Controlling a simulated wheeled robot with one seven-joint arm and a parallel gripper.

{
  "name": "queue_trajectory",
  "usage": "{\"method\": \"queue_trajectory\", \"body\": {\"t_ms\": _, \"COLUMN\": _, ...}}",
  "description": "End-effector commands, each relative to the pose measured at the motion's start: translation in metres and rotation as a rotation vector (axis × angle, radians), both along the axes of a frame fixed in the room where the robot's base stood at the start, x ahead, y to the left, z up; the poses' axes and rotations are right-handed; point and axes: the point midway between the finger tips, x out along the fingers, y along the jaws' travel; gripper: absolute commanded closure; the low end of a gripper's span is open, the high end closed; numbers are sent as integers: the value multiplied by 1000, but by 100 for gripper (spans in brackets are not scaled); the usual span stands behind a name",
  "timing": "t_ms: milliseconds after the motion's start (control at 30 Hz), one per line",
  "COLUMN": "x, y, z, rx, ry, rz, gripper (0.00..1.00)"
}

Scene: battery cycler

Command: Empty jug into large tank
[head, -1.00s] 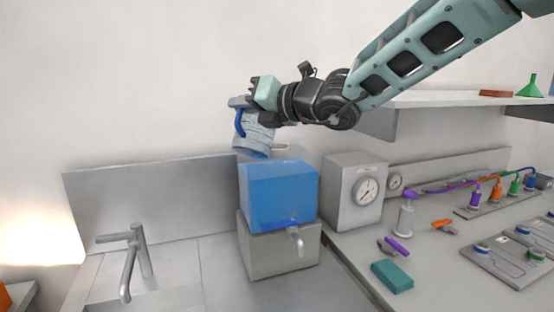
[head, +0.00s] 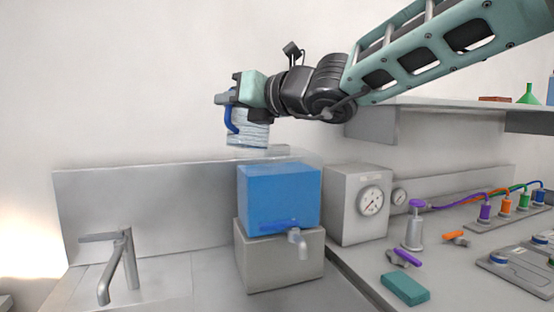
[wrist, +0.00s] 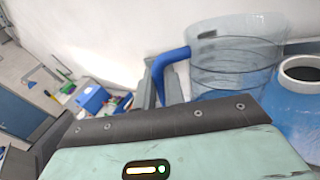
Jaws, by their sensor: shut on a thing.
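The clear jug (head: 248,132) with a blue handle (head: 231,121) hangs above and slightly left of the large tank, close to upright. My gripper (head: 230,101) is shut on the jug's handle.
A grey box with a dial (head: 357,203) stands right of the tank. A sink faucet (head: 125,260) is at the left. A shelf (head: 430,113) juts from the wall under my arm.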

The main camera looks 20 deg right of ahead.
Motion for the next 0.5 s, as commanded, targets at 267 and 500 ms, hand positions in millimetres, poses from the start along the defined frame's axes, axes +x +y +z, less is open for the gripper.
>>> {"method": "queue_trajectory", "body": {"t_ms": 267, "x": -6, "y": 6, "z": -18, "rx": -60, "ry": -64, "rz": 2, "gripper": 100}}
{"method": "queue_trajectory", "body": {"t_ms": 500, "x": -11, "y": 10, "z": -28, "rx": -115, "ry": -120, "rz": 1, "gripper": 100}}
